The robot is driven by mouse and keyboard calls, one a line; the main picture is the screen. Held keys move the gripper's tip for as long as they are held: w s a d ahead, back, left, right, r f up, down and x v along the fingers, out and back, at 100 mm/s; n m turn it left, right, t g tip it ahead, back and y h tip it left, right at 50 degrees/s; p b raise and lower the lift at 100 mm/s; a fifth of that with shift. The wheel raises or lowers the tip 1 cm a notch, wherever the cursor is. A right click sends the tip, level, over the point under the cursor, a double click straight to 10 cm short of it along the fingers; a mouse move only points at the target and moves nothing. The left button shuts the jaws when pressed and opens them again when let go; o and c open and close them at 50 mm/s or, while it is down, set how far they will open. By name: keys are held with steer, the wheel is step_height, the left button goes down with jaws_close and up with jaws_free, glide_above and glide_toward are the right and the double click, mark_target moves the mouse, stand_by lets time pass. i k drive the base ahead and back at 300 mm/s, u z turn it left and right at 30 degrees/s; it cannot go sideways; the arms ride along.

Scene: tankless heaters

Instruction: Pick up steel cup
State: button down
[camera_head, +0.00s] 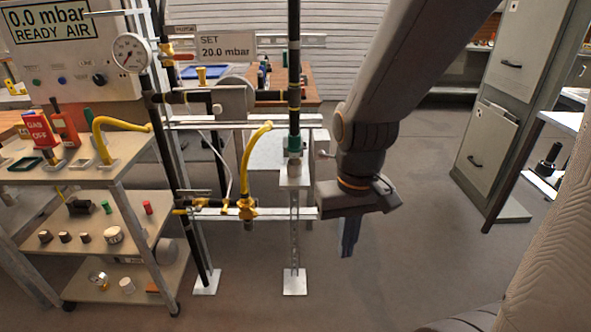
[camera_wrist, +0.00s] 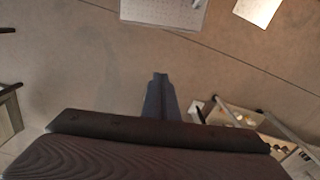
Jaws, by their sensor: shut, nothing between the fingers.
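A small shiny metal round item (camera_head: 98,280) on the bottom shelf of the cart at left looks like the steel cup, though it is too small to be sure. My gripper (camera_head: 347,253) hangs pointing down over open floor in the head view, well to the right of the cart and just right of the pipe stand. In the wrist view my gripper (camera_wrist: 160,77) has its fingers together with nothing between them. The cup cannot be made out in the wrist view.
The cart (camera_head: 128,215) holds several small cylinders and tools. A pipe stand (camera_head: 294,235) with yellow valves stands between the cart and my arm. A grey cabinet (camera_head: 497,150) stands at right. The floor (camera_head: 400,255) around my gripper is clear.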

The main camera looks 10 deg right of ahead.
mark_target(295, 168)
steer(key=u, duration=1.5)
steer(key=i, duration=1.45)
steer(key=z, duration=2.5)
